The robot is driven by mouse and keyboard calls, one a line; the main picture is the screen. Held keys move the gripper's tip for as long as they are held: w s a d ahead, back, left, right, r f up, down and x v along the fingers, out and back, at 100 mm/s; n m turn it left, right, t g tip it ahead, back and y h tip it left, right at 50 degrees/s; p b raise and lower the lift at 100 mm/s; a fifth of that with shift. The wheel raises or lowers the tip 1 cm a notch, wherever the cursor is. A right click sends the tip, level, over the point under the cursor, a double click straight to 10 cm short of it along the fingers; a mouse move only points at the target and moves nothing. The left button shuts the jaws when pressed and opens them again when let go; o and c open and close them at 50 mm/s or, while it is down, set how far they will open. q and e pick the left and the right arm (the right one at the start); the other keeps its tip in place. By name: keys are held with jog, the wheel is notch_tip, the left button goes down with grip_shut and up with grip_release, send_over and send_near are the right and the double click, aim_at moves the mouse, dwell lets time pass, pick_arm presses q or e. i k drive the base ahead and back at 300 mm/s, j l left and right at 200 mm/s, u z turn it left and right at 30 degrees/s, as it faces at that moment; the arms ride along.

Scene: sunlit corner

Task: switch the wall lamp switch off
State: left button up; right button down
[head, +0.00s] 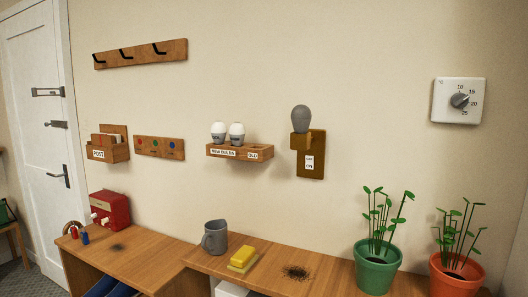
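The wall lamp is a dark wooden plate (317,140) on the wall, right of centre. A grey bulb (301,118) stands on a small wooden block at its upper left, and the bulb looks unlit. A small white part with dark marks (309,162) sits low on the plate. Its marks are too small to read, and I cannot tell the switch's position. Neither of my grippers is in view.
A bulb shelf (262,152) holds two white bulbs left of the lamp. Below stand a grey mug (215,237), a yellow butter-like block (243,255) and potted plants (377,265) on the wooden counter (205,263). A thermostat dial (459,100) hangs at right. The wall before the lamp is clear.

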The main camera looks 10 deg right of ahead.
aim_at(309, 160)
jog(key=i+j, duration=0.75)
jog(key=i, duration=0.15)
